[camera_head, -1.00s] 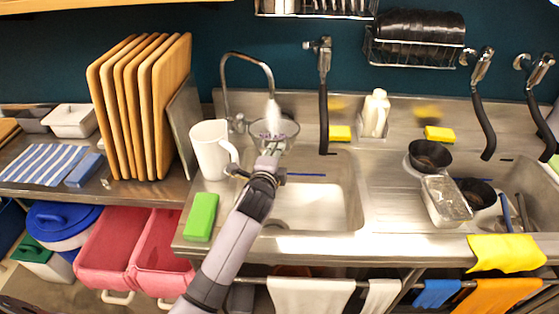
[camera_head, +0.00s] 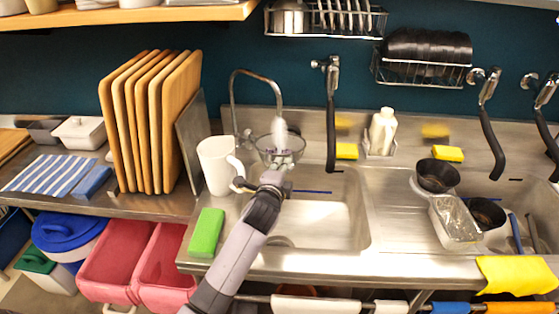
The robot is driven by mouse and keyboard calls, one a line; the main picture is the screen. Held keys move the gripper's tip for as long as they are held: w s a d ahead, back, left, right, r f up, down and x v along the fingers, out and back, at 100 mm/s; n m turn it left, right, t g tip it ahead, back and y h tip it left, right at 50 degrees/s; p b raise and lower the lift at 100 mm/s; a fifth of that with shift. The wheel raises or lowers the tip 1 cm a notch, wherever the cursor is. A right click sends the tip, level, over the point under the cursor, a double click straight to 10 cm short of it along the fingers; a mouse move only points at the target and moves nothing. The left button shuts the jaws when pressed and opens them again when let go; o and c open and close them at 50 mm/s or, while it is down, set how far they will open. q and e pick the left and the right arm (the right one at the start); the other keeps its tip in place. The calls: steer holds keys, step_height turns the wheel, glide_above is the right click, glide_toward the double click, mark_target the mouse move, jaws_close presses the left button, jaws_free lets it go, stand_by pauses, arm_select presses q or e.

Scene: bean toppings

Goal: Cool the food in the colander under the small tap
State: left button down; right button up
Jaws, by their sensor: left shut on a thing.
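The colander (camera_head: 291,153) looks like a round, clear bowl and hangs over the left sink. The small tap (camera_head: 256,73) is a thin curved pipe at the sink's back left. White water (camera_head: 280,130) runs from its spout down into the colander. My left gripper (camera_head: 272,178) is at the colander's near side, shut on it. The fingertips are partly hidden against the rim. The food inside is too small to make out. My right gripper is not in view.
A white pitcher (camera_head: 215,166) stands close left of the colander, and a green sponge (camera_head: 206,232) lies on the counter's left. A hanging black hose tap (camera_head: 331,120) is to the right. The left sink basin (camera_head: 315,222) is clear.

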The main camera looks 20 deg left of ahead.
arm_select(q)
steer(key=shift+w+d+r, duration=0.1)
steer(key=shift+w+d, duration=0.1)
steer(key=shift+d, duration=0.1)
steer(key=s+d+p, duration=0.2)
steer(key=s+d, duration=0.4)
steer(key=s, duration=0.2)
stand_by(0.6)
steer(key=shift+w+d, duration=0.1)
stand_by(0.4)
